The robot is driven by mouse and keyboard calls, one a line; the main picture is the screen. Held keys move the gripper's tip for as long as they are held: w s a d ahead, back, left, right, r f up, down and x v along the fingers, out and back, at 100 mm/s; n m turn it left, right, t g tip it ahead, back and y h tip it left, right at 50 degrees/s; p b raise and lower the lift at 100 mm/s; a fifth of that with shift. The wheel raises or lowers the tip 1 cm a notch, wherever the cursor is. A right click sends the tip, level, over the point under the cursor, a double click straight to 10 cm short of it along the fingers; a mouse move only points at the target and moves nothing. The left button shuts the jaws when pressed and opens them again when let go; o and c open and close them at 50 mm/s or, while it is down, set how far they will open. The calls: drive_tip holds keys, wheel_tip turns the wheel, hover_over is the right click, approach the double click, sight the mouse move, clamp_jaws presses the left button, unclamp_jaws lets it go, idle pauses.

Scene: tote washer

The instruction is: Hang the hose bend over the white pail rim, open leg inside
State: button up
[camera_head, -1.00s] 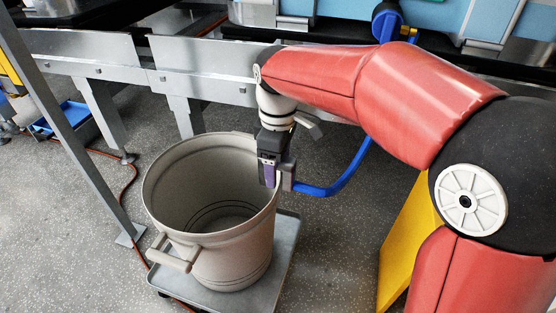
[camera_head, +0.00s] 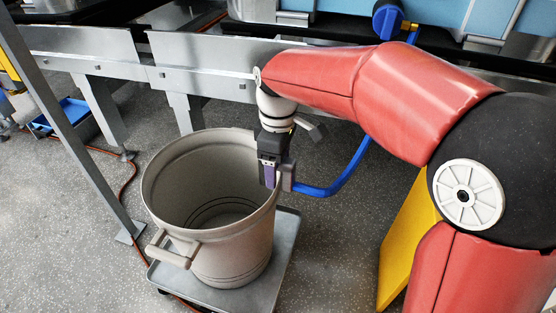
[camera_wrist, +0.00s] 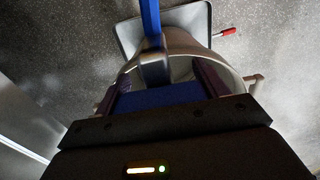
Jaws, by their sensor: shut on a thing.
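The white pail (camera_head: 236,240), greyish in this light, stands upright with its mouth open. My gripper (camera_head: 277,184) is at the right side of its rim, shut on the blue hose (camera_head: 345,180). The hose runs right from the jaws, then curves up behind my arm. In the wrist view the hose (camera_wrist: 151,18) crosses the pail's rim line toward the jaws (camera_wrist: 158,88), with the pail (camera_wrist: 188,42) behind it. The bend and open leg are mostly hidden by the gripper. I cannot tell whether the leg is inside the pail or whether the bend touches the rim.
The pail stands on a grey tray-like platform (camera_head: 272,270). A metal frame (camera_head: 205,82) runs behind, with a slanted post (camera_head: 75,130) at left. A blue bin (camera_head: 68,112) is at far left. A yellow panel (camera_head: 408,240) stands at right. Floor between platform and panel is clear.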

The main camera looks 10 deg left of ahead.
drive_tip(key=shift+f+b, duration=0.35)
drive_tip(key=shift+f, duration=0.45)
drive_tip(key=shift+f+b, duration=0.45)
drive_tip(key=shift+f, duration=0.45)
drive_tip(key=shift+f+b, duration=0.55)
drive_tip(key=shift+f, duration=0.3)
drive_tip(key=o, duration=1.3)
drive_tip(key=shift+r, duration=0.1)
drive_tip(key=shift+c, duration=0.2)
wheel_tip(320, 180, up, 7)
drive_tip(key=p, duration=0.6)
drive_tip(key=shift+r+p, duration=0.1)
drive_tip(key=shift+p, duration=0.3)
